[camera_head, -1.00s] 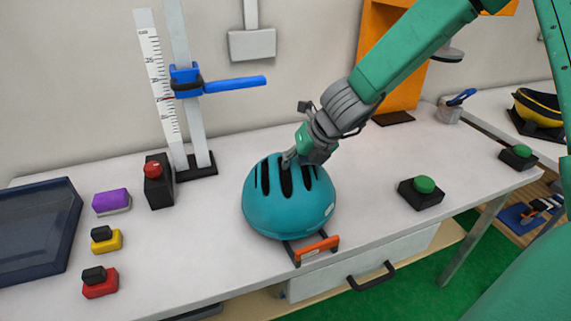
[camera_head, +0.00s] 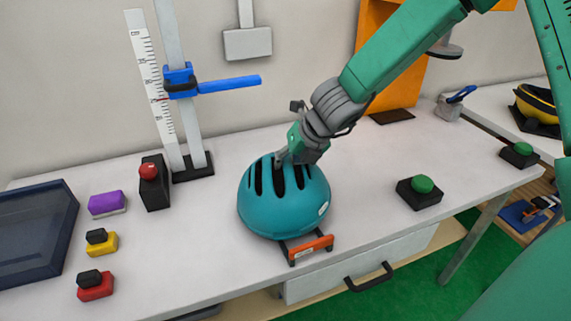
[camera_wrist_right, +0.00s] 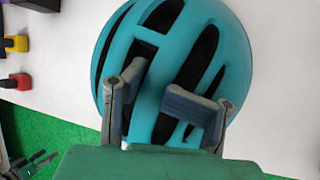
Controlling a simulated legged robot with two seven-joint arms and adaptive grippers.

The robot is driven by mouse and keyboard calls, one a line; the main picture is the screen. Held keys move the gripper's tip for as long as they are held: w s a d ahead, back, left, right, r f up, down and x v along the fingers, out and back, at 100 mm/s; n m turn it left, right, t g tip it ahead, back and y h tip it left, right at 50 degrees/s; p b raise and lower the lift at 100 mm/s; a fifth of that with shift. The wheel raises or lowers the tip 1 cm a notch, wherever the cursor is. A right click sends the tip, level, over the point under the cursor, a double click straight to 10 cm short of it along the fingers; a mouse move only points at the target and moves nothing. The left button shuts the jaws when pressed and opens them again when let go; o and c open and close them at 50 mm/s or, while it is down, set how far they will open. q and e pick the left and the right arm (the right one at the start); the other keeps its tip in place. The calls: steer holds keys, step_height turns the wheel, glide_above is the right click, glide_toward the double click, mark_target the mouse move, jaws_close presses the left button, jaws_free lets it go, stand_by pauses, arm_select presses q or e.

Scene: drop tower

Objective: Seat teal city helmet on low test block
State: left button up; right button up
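The teal city helmet (camera_head: 284,211) rests upright, with dark vents on top, near the front of the white bench. My right gripper (camera_head: 281,158) reaches down to the helmet's top. In the right wrist view, the right gripper's two fingers (camera_wrist_right: 152,92) stand on either side of a teal rib of the helmet (camera_wrist_right: 235,60), at its vents. Whether the pads press on the rib I cannot tell. An orange-fronted bracket (camera_head: 311,249) with dark rails sticks out from under the helmet's front. What supports the helmet is hidden, and I cannot make out the low test block. My left gripper is not in view.
A drop tower post with a blue arm (camera_head: 228,84) stands behind left. A red-button box (camera_head: 153,184), purple block (camera_head: 107,203) and dark tray (camera_head: 36,232) are left. A green-button box (camera_head: 419,193) is right. Bench between helmet and green button is clear.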

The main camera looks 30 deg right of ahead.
steer(key=o, duration=0.7)
steer(key=shift+c, duration=0.2)
steer(key=shift+o, duration=0.8)
steer(key=shift+a+r, duration=0.1)
steer(key=shift+a, duration=0.25)
steer(key=shift+a+r, duration=0.15)
steer(key=shift+a, duration=0.75)
steer(key=shift+s+d+f, duration=0.1)
steer(key=shift+d+f, duration=0.05)
steer(key=shift+d, duration=0.3)
steer(key=shift+s+d+f, duration=0.1)
steer(key=shift+d, duration=0.3)
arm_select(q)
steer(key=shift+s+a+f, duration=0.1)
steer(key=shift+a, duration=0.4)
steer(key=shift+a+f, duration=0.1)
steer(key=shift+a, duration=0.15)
arm_select(e)
steer(key=shift+a, duration=0.4)
steer(key=shift+c, duration=0.3)
